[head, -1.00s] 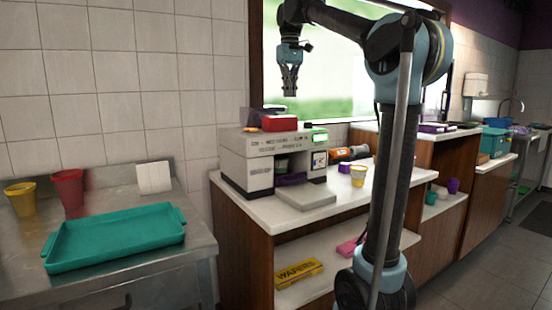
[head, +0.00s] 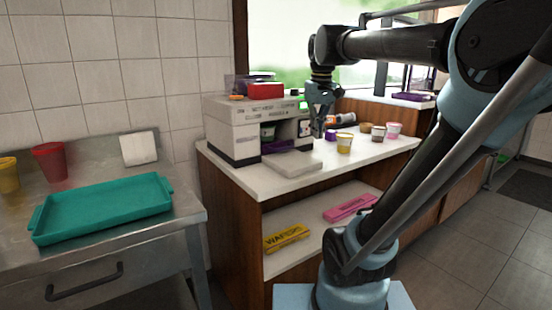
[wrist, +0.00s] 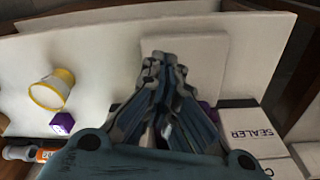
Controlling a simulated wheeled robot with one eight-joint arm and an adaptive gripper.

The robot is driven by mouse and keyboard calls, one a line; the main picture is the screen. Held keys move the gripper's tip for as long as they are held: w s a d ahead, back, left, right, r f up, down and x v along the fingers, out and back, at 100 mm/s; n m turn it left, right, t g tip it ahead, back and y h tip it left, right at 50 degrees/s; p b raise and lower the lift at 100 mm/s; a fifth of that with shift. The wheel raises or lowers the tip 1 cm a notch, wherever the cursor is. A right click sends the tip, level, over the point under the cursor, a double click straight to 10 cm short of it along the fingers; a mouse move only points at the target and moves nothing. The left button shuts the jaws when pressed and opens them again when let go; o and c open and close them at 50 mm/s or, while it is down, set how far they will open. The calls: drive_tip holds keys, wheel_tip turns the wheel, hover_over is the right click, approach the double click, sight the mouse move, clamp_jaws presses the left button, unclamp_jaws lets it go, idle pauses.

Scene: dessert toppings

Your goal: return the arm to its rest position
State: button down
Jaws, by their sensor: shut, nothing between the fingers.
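My gripper (head: 320,127) points downward in front of the right side of the white sealer machine (head: 232,130) in the head view. It is shut and empty. In the wrist view its fingertips (wrist: 163,60) are together above the machine's pale front plate (wrist: 182,48). My arm reaches in from the right, with its upper link roughly level and its base on the floor by the counter. Whether the gripper touches anything is hard to tell, but it appears to be in free air above the counter.
A yellow-rimmed cup (head: 344,143) stands on the counter (head: 225,170) right of my gripper, and shows in the wrist view (wrist: 48,92). A small purple box (wrist: 62,124) is near it. A teal tray (head: 100,208) lies on the left metal table.

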drive_tip(key=s+d+f+m, duration=0.1)
drive_tip(key=s+d+f, duration=0.1)
drive_tip(key=s+f, duration=0.3)
drive_tip(key=s+d+f+m, duration=0.1)
drive_tip(key=s+f, duration=0.4)
drive_tip(key=f, duration=0.7)
drive_tip(key=s+d+f+m+t, duration=0.1)
drive_tip(key=s+d+f, duration=0.2)
drive_tip(key=f, duration=0.6)
drive_tip(key=shift+s+f, duration=0.3)
drive_tip(key=shift+s, duration=0.65)
drive_tip(key=shift+w, duration=0.1)
drive_tip(key=shift+w+f, duration=0.2)
drive_tip(key=shift+w, duration=0.15)
